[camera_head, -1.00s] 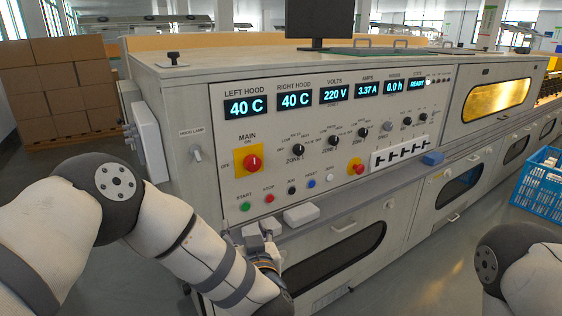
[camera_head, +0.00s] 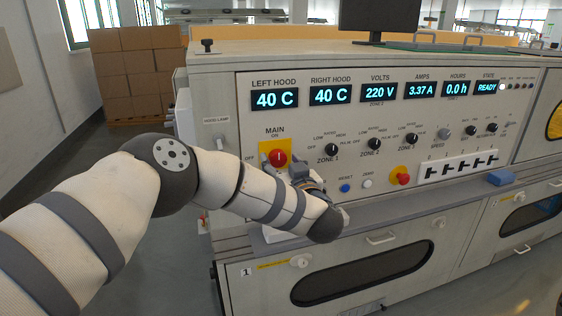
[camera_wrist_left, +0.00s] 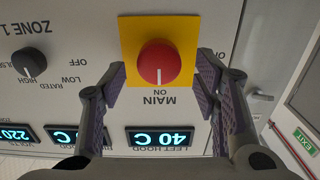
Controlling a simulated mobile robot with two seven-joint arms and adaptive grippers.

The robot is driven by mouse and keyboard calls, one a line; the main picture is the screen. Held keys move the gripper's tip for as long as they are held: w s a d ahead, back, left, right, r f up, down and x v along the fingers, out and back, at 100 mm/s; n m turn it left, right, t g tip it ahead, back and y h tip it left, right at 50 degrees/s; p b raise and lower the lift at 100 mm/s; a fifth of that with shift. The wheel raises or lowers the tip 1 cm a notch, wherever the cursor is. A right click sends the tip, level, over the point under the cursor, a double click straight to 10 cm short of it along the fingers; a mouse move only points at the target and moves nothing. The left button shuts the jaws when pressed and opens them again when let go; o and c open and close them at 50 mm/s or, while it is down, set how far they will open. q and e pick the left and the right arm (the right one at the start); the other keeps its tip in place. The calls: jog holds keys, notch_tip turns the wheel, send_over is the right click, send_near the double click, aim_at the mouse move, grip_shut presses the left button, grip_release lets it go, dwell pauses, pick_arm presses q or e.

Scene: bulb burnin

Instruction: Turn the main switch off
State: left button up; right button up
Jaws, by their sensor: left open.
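The main switch (camera_head: 275,157) is a round red knob on a yellow plate, at the left of the control panel. It also shows in the left wrist view (camera_wrist_left: 160,63), upside down, with its white mark pointing to the ON label. My left gripper (camera_head: 297,170) is close to the switch in the head view, partly hidden by my own arm. In the left wrist view its open fingers (camera_wrist_left: 162,76) stand on either side of the knob, with gaps between them and the knob. I cannot tell the depth to the panel. My right gripper is not in view.
Zone 1 knob (camera_head: 331,150) is right of the switch. A red emergency button (camera_head: 400,176) on yellow is lower right. Displays (camera_head: 275,98) run along the panel top. A ledge (camera_head: 410,215) juts out below. My arm hides the panel's lower left.

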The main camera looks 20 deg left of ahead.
pick_arm(q)
jog(key=shift+w+a+f, duration=0.2)
jog(key=shift+w+a, duration=0.2)
jog(key=shift+w, duration=0.25)
jog(key=shift+w+a+r, duration=0.2)
jog(key=shift+w+a, duration=0.05)
jog(key=shift+w, duration=0.15)
jog(key=c, duration=1.1)
jog(key=shift+c, duration=0.2)
